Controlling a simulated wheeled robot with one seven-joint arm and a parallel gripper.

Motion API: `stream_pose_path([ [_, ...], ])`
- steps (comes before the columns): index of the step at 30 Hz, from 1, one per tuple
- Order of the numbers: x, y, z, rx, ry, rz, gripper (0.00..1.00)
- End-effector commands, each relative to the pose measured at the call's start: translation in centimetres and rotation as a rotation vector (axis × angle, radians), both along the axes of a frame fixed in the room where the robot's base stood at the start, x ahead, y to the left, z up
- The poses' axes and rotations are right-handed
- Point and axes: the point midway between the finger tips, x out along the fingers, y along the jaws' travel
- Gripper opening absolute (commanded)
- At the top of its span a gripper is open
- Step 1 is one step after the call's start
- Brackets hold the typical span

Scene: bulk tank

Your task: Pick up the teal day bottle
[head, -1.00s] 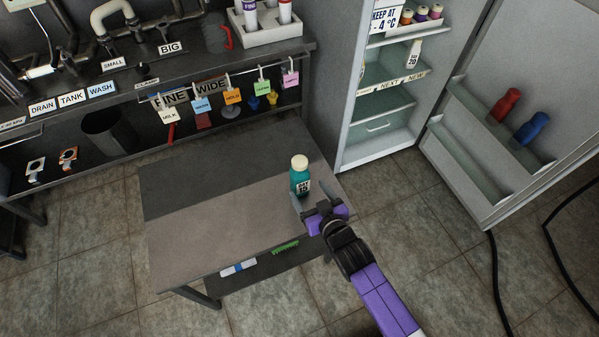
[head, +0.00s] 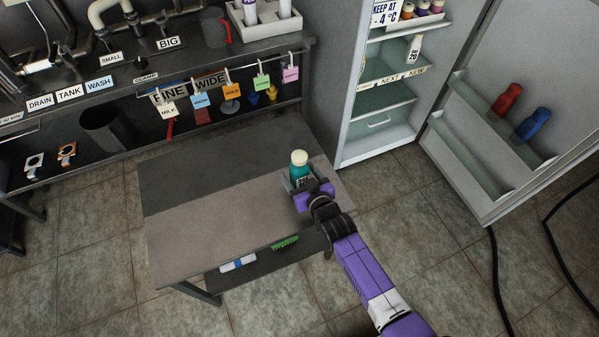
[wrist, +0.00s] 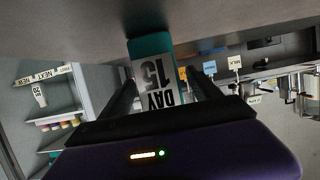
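The teal day bottle (head: 300,172) has a cream cap and stands upright near the right end of the grey table (head: 215,225). In the wrist view, the bottle (wrist: 152,75) appears upside down with a white label reading "DAY 15". My gripper (head: 302,190) is at the bottle from the front, low over the table. In the wrist view, its two dark fingers (wrist: 162,88) are spread, one on each side of the bottle. They look open, with a small gap on the right side. The bottle's lower part is hidden by my gripper in the head view.
An open fridge (head: 385,110) stands behind right, holding a white bottle (head: 414,48). Its door (head: 500,185) carries a red bottle (head: 506,100) and a blue bottle (head: 533,124). A shelf bench with hanging tags is behind left. The table's left part is clear.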

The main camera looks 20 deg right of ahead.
Motion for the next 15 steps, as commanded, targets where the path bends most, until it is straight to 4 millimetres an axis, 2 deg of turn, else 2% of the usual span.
stream_pose_path([
  [1, -0.01, -0.01, 0.00, 0.000, 0.000, 0.000, 0.61],
  [10, -0.03, -0.02, 0.01, 0.000, 0.000, 0.000, 0.02],
  [15, 0.04, -0.01, 0.13, 0.000, -0.003, 0.000, 0.00],
])
